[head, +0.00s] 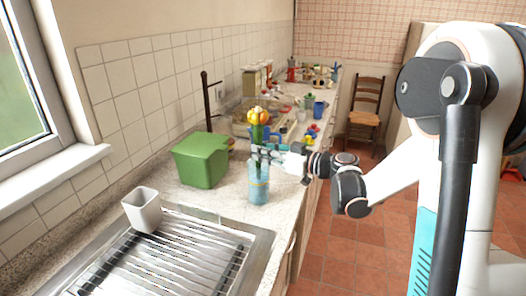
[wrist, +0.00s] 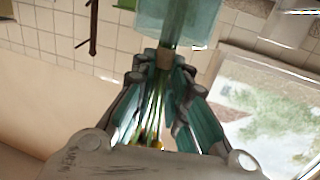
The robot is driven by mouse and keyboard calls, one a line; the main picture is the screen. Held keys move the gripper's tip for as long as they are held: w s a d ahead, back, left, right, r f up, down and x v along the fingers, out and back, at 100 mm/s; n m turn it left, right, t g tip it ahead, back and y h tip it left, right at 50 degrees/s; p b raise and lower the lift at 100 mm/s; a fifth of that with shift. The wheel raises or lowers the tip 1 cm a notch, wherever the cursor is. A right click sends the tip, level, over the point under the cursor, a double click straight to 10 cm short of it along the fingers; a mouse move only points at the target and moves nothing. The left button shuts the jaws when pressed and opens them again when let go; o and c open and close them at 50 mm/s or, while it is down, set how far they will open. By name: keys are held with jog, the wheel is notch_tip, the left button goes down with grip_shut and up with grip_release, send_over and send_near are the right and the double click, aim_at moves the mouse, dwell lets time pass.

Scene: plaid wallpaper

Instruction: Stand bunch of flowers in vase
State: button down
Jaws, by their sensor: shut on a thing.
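The bunch of flowers (head: 258,116), with orange-yellow heads and green stems, is upright above the blue translucent vase (head: 258,188) on the counter. My gripper (head: 264,153) is shut on the stems near the height of the vase's top. In the wrist view, my gripper's fingers (wrist: 164,75) close around the stems (wrist: 155,112) at a brown band. The vase (wrist: 172,18) is just beyond the fingertips at the top of that view. Green stem ends show against the vase; I cannot tell for sure whether they are inside it. The fingers partly hide the stems.
A green box (head: 201,160) stands just left of the vase. A white cup (head: 142,209) stands by the metal draining rack (head: 175,255) in front. Blue cups (head: 319,109) and other items crowd the counter behind. The counter front edge is to the right.

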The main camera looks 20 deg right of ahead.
jog(key=shift+f, duration=0.1)
jog(key=c, duration=1.5)
grip_release()
jog(key=v, duration=1.2)
